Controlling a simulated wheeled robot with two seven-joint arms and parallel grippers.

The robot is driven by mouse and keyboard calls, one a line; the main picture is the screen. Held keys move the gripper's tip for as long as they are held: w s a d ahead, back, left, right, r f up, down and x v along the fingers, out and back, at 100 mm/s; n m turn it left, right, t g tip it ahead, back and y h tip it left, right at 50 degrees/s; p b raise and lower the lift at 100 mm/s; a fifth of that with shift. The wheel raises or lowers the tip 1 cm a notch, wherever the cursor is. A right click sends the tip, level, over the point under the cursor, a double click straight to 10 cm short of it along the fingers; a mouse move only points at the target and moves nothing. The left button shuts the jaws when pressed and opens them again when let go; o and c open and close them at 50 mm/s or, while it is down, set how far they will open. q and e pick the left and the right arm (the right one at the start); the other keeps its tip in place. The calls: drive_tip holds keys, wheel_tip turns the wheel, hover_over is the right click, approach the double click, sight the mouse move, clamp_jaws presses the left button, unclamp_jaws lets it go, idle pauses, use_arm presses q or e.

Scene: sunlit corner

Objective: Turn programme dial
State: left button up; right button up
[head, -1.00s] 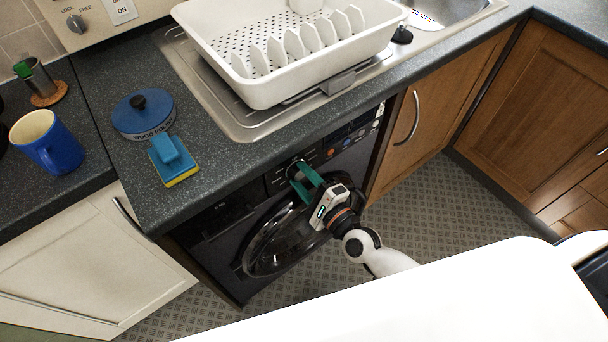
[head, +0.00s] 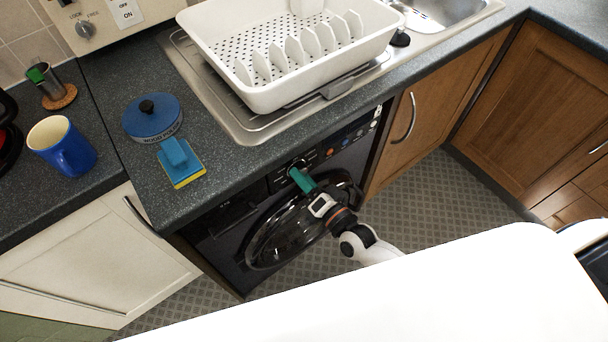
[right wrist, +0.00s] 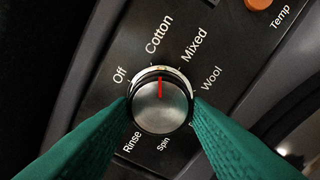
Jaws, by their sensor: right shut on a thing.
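The programme dial (right wrist: 161,106) is a round silver knob on the dark panel of the washing machine (head: 228,247). My right gripper (head: 294,171) reaches it at the front of the machine, and its green fingers are shut on the dial from both sides. In the right wrist view the dial's red mark points straight up, between the words Cotton and Mixed. Off, Wool, Rinse and Spin are printed around it; one label at lower right is partly hidden by a finger. In the head view the fingers hide most of the dial. My left gripper is not in view.
The worktop (head: 225,165) overhangs just above the panel. On it are a blue tin (head: 152,122), a sponge (head: 187,178), a blue mug (head: 70,150) and a white dish rack (head: 270,98). An orange button (right wrist: 257,4) sits near the dial. The floor (head: 415,195) is clear.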

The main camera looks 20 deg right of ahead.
drive_tip(key=n+p, duration=0.3)
drive_tip(key=n, duration=0.8)
drive_tip(key=shift+d, duration=0.15)
drive_tip(key=shift+n, duration=0.4)
drive_tip(key=shift+w, duration=0.1)
drive_tip(key=o, duration=0.9)
drive_tip(key=shift+f, duration=0.1)
drive_tip(key=shift+o, duration=0.2)
drive_tip(key=v, duration=1.2)
drive_tip(key=shift+b, duration=0.35)
